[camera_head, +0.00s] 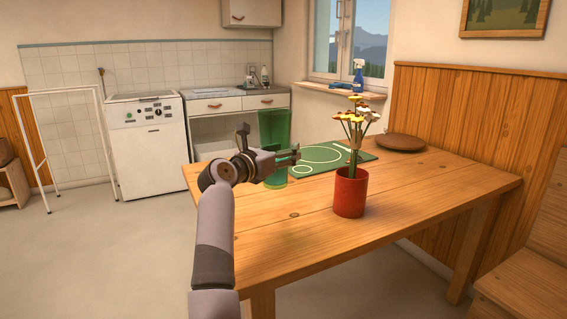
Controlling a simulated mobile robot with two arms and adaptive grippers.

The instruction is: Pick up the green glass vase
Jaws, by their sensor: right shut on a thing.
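The green glass vase (273,126) is tall, see-through and upright, above the left part of the wooden table (320,235). My right gripper (281,157) is shut on the vase around its middle and hides part of it. The lower end of the vase (275,180) shows below the fingers. I cannot tell whether its base touches the tabletop. My left gripper is not in view.
A red pot (350,193) with flowers stands right of the gripper. A green mat (330,158) and a brown round object (399,142) lie farther back. A wooden bench (520,285) is at right. The table's front is clear.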

